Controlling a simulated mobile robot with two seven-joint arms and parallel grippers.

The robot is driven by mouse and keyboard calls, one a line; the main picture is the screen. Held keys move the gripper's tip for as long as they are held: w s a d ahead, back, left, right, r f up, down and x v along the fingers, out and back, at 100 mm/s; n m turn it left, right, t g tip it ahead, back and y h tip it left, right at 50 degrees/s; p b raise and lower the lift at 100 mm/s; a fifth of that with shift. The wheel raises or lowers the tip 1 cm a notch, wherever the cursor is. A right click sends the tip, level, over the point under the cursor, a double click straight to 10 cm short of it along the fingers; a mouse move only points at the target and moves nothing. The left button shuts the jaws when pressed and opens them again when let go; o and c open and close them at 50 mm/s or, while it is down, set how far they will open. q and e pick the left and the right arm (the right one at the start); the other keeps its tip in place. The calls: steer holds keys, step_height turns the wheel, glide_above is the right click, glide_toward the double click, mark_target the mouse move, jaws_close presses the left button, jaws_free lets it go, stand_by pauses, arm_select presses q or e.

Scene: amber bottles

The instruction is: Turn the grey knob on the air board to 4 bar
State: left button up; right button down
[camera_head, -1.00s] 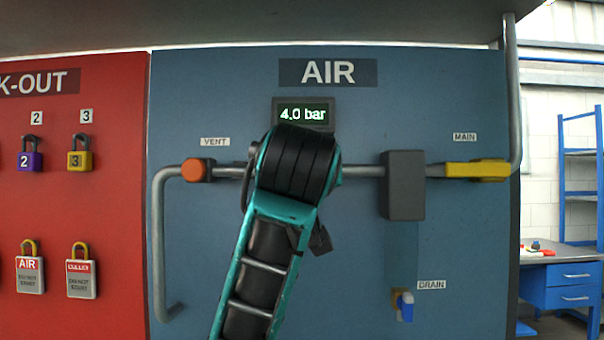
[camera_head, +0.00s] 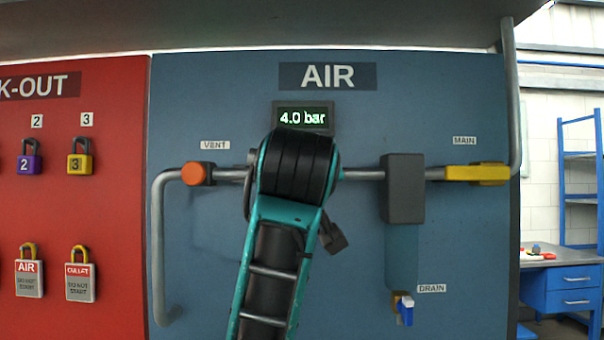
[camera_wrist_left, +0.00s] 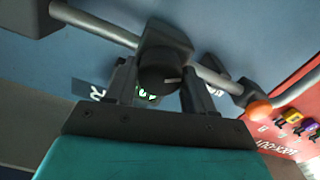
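The air board (camera_head: 450,100) is a blue panel marked AIR. Its display (camera_head: 304,117) reads 4.0 bar in the head view. My left arm hides the grey knob and my left gripper's fingers in that view. In the left wrist view the dark grey knob (camera_wrist_left: 160,72), with a pale pointer line, sits on its housing on the pipe. My left gripper (camera_wrist_left: 160,82) has one finger on each side of the knob, seemingly in contact with it. The right gripper is not in view.
An orange vent knob (camera_head: 195,173) is left on the pipe, with a grey block (camera_head: 403,187) and yellow main handle (camera_head: 476,172) to the right. A blue drain handle (camera_head: 405,309) is below. The red lock-out board (camera_head: 110,220) adjoins on the left.

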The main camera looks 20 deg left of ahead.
arm_select(q)
steer(key=o, duration=0.3)
steer(key=shift+o, duration=0.2)
steer(key=b+v, duration=0.1)
steer(key=v, duration=1.2)
steer(key=shift+b, duration=0.35)
